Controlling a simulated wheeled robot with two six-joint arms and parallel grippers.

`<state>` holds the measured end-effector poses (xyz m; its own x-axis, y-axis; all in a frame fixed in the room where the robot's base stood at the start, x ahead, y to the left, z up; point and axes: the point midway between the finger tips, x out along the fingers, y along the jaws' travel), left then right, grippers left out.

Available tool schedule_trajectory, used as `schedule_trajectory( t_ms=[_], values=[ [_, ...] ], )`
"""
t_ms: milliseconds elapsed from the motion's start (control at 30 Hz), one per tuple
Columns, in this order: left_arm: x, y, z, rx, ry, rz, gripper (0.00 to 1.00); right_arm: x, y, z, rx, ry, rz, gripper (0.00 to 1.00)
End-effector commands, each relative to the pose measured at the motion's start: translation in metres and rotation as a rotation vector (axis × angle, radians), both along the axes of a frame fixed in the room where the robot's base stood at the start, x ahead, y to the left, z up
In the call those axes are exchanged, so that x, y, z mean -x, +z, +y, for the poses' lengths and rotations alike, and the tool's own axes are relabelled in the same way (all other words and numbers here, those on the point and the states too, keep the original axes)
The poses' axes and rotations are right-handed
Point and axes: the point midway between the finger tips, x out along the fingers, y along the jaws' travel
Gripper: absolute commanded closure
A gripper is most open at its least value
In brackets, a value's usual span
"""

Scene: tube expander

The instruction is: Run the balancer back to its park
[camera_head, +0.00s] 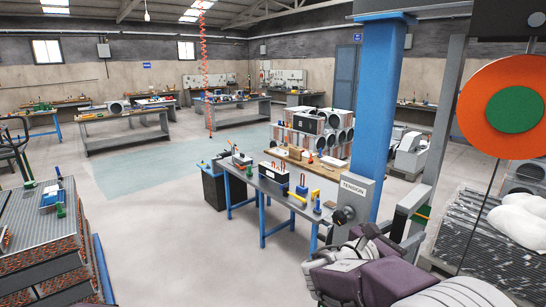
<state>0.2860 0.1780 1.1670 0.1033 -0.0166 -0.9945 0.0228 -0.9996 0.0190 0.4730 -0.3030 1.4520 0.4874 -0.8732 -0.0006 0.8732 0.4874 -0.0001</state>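A large orange disc with a green centre, apparently the balancer (474,100), hangs at the upper right. A thin dark line (484,215) runs down from below it. A grey box marked TENSION (354,190) is beside the blue column, with a dark round knob (343,215) at its lower left. My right gripper (350,252) is at the lower right, just below the knob in the picture. Contact with the knob cannot be told, and its finger opening is unclear. My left gripper is out of view.
A blue column (381,110) rises right of centre. A blue-legged bench (262,186) with tools stands behind the tension box. Striped stock with white bundles (520,222) lies at the right. A dark cart (40,235) stands at the left. The middle floor is clear.

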Motion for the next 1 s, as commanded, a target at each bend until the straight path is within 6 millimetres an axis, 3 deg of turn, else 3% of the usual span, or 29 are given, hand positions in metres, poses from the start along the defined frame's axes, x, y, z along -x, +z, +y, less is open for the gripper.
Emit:
schedule_trajectory(
  t_ms=[1000],
  values=[
    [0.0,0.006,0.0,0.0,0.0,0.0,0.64,0.034,0.0,0.061,0.0,0.001,0.0,0.53]
  ],
)
